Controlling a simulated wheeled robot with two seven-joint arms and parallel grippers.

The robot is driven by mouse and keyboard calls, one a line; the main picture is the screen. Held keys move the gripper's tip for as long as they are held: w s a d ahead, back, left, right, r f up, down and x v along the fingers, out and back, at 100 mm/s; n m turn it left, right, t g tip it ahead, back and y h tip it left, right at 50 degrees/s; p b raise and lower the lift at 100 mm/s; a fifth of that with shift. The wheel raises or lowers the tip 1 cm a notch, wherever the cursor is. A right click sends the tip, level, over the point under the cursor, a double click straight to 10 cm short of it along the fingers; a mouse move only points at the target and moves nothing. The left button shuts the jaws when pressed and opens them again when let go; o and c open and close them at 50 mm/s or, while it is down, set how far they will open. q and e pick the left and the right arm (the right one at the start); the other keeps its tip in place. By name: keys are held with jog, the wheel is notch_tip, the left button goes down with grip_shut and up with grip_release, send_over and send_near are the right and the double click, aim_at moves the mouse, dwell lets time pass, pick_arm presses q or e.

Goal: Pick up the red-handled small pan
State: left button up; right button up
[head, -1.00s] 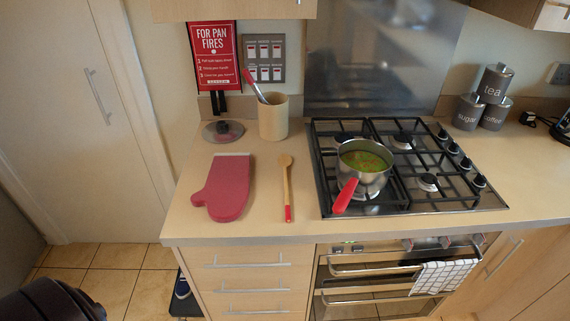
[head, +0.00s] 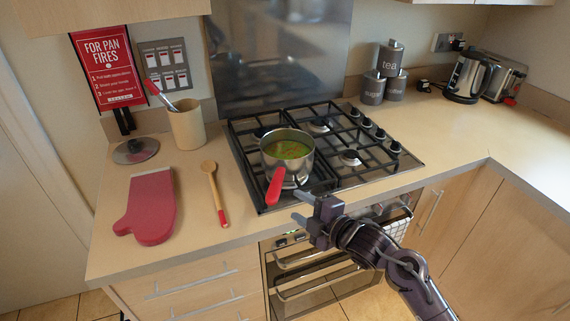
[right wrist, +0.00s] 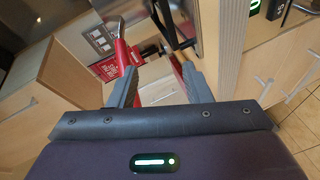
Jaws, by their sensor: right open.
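The small pan (head: 290,160) with green soup in it stands on the front left part of the hob. Its red handle (head: 275,186) points toward the counter's front edge. My right gripper (head: 299,206) is open and empty, in front of the handle and a little to its right, apart from it in the head view. In the right wrist view the two fingers (right wrist: 158,78) stand apart, and a red bar that looks like the handle (right wrist: 121,48) shows beyond the left finger. The pan's body is hard to make out there. My left gripper is not in view.
A wooden spoon (head: 214,192), a red oven mitt (head: 150,207), a glass lid (head: 135,151) and a utensil pot (head: 187,126) are on the counter left of the hob (head: 377,165). Canisters (head: 373,89) and a kettle (head: 467,76) stand behind to the right. The right counter is clear in front.

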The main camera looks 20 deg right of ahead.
aim_at(277, 177)
jog(key=w+a+r+p, duration=0.1)
jog(key=w, duration=0.1)
jog(key=w+a+r+n+y+p, duration=0.1)
jog(key=w+r, duration=0.1)
jog(key=w+a+r+n+p, duration=0.1)
jog(key=w+a, duration=0.1)
jog(key=w, duration=0.1)
jog(key=shift+r+t, duration=0.15)
jog(key=shift+t, duration=0.25)
jog(key=shift+w+a, duration=0.1)
jog(key=shift+w, duration=0.05)
grip_shut()
dwell(0.9)
jog(key=shift+r+n, duration=0.2)
jog(key=shift+n, duration=0.1)
jog(key=shift+w, duration=0.1)
